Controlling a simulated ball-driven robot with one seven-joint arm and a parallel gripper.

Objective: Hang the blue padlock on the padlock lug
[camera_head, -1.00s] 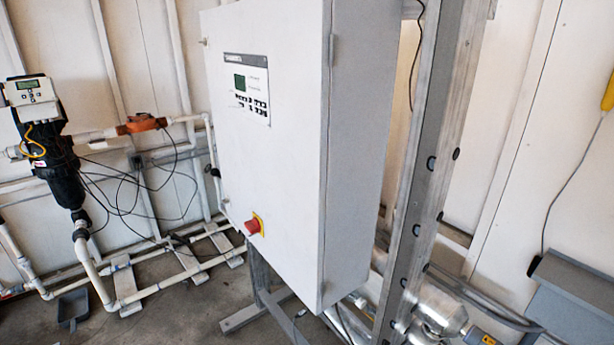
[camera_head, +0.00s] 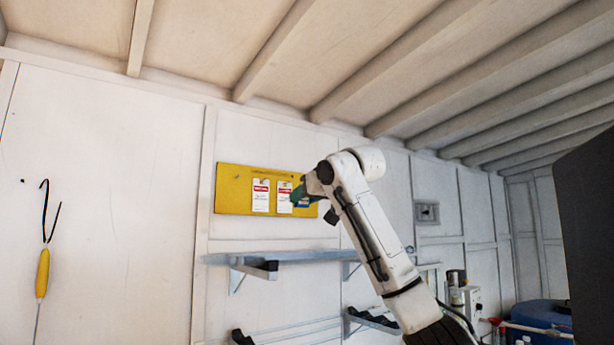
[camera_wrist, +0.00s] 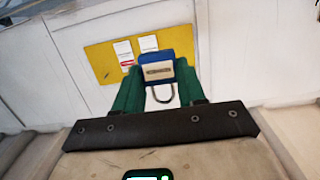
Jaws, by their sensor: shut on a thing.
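The blue padlock (camera_wrist: 157,68) is held between the green fingers of my gripper (camera_wrist: 158,82) in the wrist view. It has a tan label band, and its grey shackle (camera_wrist: 164,94) points down in that picture, toward the palm. In the head view my gripper (camera_head: 299,196) is in front of the right end of a yellow board, seen from the side, and a small blue patch shows beside it. Whether the padlock touches the board is unclear. I cannot make out the padlock lug in either current view.
The yellow board (camera_head: 233,190) on the white wall carries red-and-white tags (camera_head: 261,195). Below it is a grey shelf (camera_head: 300,257). A yellow tool (camera_head: 42,272) hangs at the left. A dark panel (camera_head: 592,230) fills the right edge.

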